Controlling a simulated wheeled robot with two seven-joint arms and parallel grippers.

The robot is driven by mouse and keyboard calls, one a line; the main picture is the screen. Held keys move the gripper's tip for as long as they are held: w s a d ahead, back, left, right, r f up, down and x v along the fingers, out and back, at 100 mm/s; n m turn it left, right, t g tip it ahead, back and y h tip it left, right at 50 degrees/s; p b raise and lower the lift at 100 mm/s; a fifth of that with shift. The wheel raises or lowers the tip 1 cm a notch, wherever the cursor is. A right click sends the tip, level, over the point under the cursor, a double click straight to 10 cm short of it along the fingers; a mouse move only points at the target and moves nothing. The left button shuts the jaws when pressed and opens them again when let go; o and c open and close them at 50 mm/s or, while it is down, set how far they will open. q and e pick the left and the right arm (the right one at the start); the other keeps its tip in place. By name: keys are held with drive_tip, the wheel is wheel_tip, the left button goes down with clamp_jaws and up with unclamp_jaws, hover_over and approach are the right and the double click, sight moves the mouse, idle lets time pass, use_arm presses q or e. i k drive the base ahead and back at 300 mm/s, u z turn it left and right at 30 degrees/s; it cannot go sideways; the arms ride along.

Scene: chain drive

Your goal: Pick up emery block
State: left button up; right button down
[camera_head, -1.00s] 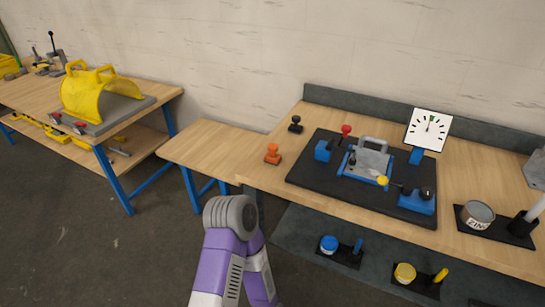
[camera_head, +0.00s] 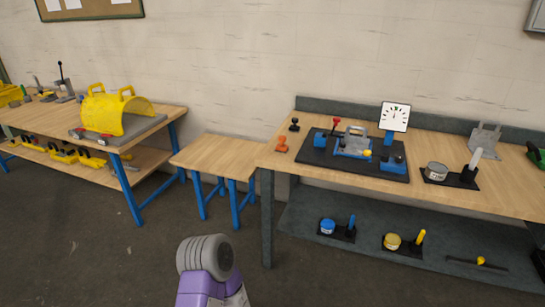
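I cannot make out an emery block for certain in this view. Small handled tools stand at the left end of the right bench: an orange one (camera_head: 281,145) and a black one (camera_head: 294,125). One of my purple and grey arm links shows at the bottom, in front of the floor. Neither gripper is in view.
The right bench (camera_head: 263,159) carries a black fixture board (camera_head: 309,157), a dial (camera_head: 395,116) and a can (camera_head: 437,171). Its lower shelf (camera_head: 295,219) holds a blue can (camera_head: 327,226) and a yellow can (camera_head: 392,241). A small bare table (camera_head: 222,156) stands left of it. A left bench (camera_head: 157,127) carries a yellow guard (camera_head: 117,111). Floor in front is clear.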

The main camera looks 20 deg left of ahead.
sight(281, 148)
drive_tip(key=u, duration=0.7)
drive_tip(key=i, duration=0.6)
drive_tip(key=u, duration=0.7)
drive_tip(key=i, duration=0.9)
drive_tip(key=z, duration=0.9)
drive_tip(key=i, duration=0.7)
drive_tip(key=z, duration=0.85)
